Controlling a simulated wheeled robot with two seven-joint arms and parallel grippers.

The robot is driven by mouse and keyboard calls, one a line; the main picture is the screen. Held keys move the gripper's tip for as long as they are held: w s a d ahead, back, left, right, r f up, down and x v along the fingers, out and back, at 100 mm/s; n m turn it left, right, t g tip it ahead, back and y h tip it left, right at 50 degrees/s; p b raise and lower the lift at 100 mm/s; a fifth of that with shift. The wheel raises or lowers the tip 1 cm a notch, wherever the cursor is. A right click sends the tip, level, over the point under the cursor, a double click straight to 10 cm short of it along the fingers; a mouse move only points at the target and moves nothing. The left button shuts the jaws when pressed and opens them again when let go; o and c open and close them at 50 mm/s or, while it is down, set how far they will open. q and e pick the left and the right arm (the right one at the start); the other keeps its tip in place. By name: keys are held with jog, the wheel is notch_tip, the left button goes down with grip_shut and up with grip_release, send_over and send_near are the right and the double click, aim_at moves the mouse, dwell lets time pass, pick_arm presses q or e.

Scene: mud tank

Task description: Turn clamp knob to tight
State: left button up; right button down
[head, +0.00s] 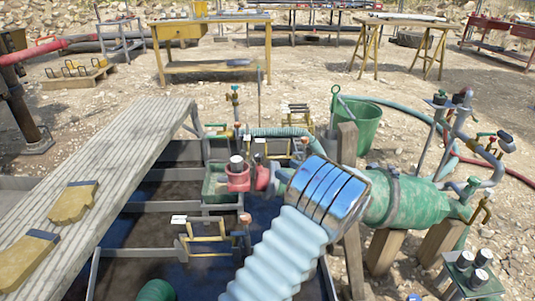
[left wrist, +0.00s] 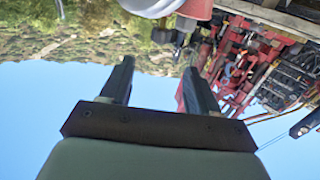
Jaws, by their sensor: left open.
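A shiny silver banded clamp (head: 325,192) sits around the joint between a pale blue ribbed hose (head: 280,255) and a green pipe body (head: 405,202). Just left of the clamp is a red fitting (head: 262,177), beside a red piece with a pale cap (head: 237,180). I cannot tell for certain which part is the clamp knob, or its setting. In the left wrist view, my left gripper (left wrist: 158,78) has its two dark fingers spread, with nothing between them. A red part (left wrist: 196,9) and a pale rounded part (left wrist: 150,5) lie beyond the fingertips. I cannot make this gripper out clearly in the head view.
A ribbed plank (head: 125,160) holding two yellow gloves (head: 73,202) lies left of the dark tank (head: 150,245). A green bucket (head: 360,125) stands behind the pipe. Wooden posts (head: 385,250) support the pipe. A yellow table (head: 210,68) stands further back on open ground.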

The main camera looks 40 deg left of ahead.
aim_at(263, 157)
pick_arm(q)
jog(key=a, duration=0.7)
jog(key=w+a, duration=0.1)
jog(key=a, duration=0.3)
jog(key=shift+a+p, duration=0.1)
jog(key=shift+p, duration=0.3)
jog(key=c, duration=1)
jog(key=shift+c, duration=0.2)
